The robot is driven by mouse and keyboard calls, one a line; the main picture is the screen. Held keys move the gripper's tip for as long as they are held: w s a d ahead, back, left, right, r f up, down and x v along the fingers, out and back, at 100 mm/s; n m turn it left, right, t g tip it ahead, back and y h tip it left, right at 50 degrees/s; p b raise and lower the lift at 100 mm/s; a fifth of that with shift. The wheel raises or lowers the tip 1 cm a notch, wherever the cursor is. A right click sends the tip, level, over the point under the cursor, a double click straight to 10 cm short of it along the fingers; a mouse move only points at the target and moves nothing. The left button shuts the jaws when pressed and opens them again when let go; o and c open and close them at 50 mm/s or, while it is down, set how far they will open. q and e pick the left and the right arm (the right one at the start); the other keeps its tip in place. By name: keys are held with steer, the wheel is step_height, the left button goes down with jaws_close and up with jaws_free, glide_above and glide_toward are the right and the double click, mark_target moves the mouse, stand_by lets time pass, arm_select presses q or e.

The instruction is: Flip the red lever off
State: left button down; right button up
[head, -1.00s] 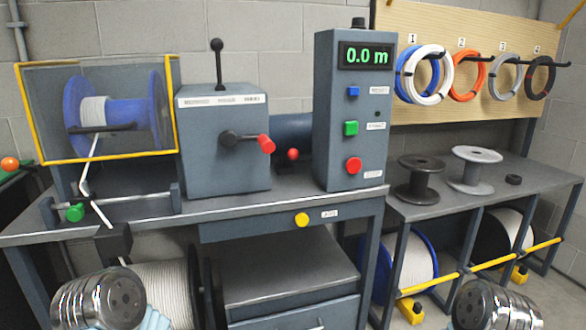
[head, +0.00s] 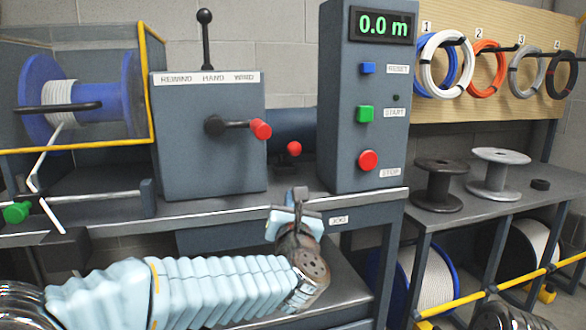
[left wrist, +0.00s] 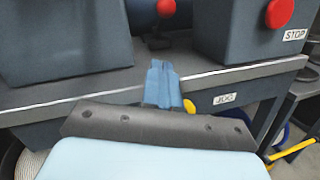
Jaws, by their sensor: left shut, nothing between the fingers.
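A small lever with a red ball knob (head: 293,148) stands on the bench between the grey winder box and the control column. In the left wrist view its red knob (left wrist: 166,7) is at the top edge, with its short dark base below. A crank with a red grip (head: 260,129) sticks out of the box front. My left gripper (head: 298,198) is in front of the bench edge, below the small lever and apart from it. In the left wrist view its blue fingers (left wrist: 161,70) are shut and empty, pointing toward the lever base. My right gripper is out of view.
The control column (head: 350,100) has blue, green and red buttons; its display reads 0.0 m. The winder box (head: 208,165) carries an upright black lever. A yellow jog button (left wrist: 190,106) is close to my left fingers. A blue spool (head: 125,95) stands left.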

arm_select(q)
steer(key=w+p, duration=0.1)
steer(key=w, duration=0.2)
steer(key=w+r+p, duration=0.1)
steer(key=w, duration=0.6)
steer(key=shift+a+r+p, duration=0.25)
steer(key=shift+a+p, duration=0.1)
steer(key=shift+p, duration=0.05)
steer(key=shift+w+d+r+p, duration=0.2)
steer(key=shift+w+r+p, duration=0.5)
steer(key=shift+r, duration=0.35)
steer(key=shift+w+d+r, duration=0.1)
steer(key=shift+w+r, duration=0.3)
steer(key=shift+w, duration=0.1)
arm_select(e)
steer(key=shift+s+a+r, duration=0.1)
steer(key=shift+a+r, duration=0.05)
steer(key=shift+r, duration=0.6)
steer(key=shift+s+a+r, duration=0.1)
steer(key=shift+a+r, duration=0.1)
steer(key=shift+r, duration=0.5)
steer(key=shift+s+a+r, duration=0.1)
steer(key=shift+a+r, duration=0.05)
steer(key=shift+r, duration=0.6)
